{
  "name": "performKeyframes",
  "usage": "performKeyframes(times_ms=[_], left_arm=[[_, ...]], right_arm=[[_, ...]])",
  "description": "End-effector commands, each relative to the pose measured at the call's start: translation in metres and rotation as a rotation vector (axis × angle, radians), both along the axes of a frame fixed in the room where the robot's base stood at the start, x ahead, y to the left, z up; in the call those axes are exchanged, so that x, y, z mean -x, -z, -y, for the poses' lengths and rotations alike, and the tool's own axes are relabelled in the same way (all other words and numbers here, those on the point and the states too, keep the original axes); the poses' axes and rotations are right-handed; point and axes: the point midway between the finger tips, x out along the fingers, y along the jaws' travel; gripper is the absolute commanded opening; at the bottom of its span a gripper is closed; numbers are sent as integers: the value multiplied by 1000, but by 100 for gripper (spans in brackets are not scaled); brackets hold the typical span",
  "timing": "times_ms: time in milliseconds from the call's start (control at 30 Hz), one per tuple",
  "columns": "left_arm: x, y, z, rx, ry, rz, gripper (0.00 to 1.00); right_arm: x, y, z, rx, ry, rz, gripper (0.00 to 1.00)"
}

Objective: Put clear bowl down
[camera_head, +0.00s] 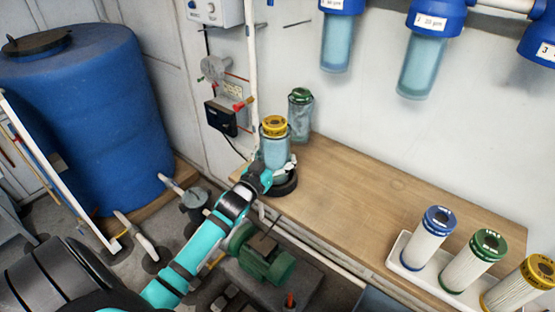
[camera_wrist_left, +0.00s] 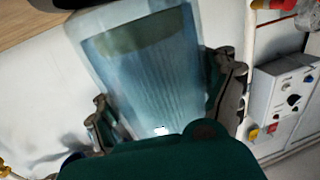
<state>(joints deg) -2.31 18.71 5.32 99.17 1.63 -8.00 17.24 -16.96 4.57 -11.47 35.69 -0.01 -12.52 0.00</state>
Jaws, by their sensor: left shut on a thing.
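A clear bowl (camera_head: 274,152) with a yellow-topped cartridge in it is held roughly upright at the left end of the wooden bench (camera_head: 375,195). My left gripper (camera_head: 281,170) is shut around its lower part. In the left wrist view the clear bowl (camera_wrist_left: 150,70) fills the middle, with a finger on each side. I cannot tell whether its bottom touches the bench. Another clear bowl (camera_head: 300,120) with a green-topped cartridge stands on the bench just behind and to the right. My right gripper is not in view.
A dark round thing (camera_head: 287,188) lies on the bench edge by my gripper. A white tray (camera_head: 403,268) with blue-, green- and yellow-topped cartridges is at the right. Blue-headed filter housings (camera_head: 338,40) hang above. The bench middle is clear.

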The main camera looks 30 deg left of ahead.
Motion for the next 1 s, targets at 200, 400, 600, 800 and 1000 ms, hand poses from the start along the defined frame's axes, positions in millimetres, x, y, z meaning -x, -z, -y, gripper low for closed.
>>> performKeyframes(times_ms=[200,400,600,800,1000], left_arm=[[-17,-2,-10,-1,2,9,21],[-17,21,-10,2,1,5,21],[-17,33,-10,-1,2,8,21],[-17,33,-10,-1,2,8,21],[-16,40,-10,0,1,-1,90]], right_arm=[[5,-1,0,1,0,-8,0],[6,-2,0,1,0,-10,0],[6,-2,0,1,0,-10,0],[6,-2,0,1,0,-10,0],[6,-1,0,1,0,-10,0]])
